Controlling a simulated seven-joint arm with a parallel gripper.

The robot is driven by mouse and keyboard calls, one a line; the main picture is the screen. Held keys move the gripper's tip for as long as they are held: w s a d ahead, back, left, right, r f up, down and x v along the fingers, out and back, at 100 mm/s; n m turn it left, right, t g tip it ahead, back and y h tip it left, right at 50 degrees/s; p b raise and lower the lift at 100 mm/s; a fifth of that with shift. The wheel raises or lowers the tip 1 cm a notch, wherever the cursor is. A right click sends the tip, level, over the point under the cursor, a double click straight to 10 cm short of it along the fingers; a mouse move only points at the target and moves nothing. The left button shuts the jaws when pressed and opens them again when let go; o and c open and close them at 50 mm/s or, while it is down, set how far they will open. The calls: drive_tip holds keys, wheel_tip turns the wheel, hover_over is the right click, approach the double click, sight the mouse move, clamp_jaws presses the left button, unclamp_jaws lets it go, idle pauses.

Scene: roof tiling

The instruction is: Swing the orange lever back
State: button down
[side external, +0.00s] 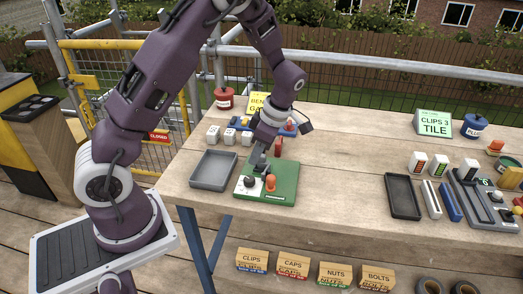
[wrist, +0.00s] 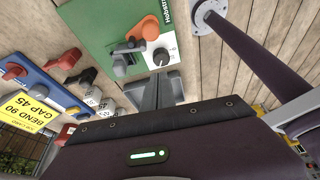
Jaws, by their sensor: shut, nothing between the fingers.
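A green board (side external: 283,194) lies near the front edge of the table, and part of it shows in the wrist view (wrist: 105,18). The orange lever (side external: 271,183) stands on it, right of a grey dial knob (side external: 249,181). In the wrist view the orange lever (wrist: 146,28) is beside a dark bar, and the dial knob (wrist: 161,57) has a marked scale. My gripper (side external: 257,165) is shut and empty, pointing down over the back of the board. In the wrist view its fingers (wrist: 159,85) end near the dial knob. I cannot tell whether they touch anything.
A grey tray (side external: 213,186) sits left of the board. White blocks (side external: 230,136), a blue rack and a red-orange piece (side external: 278,146) are behind it. Clear tabletop lies to the right, up to a black tray (side external: 403,213).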

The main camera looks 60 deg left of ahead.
sight(248, 177)
drive_tip(key=x, duration=0.5)
drive_tip(key=shift+w+d+f, duration=0.15)
drive_tip(key=shift+d, duration=0.05)
drive_tip(key=shift+w+d, duration=0.85)
drive_tip(key=shift+d, duration=0.05)
drive_tip(key=shift+w+d, duration=0.3)
drive_tip(key=shift+d, duration=0.15)
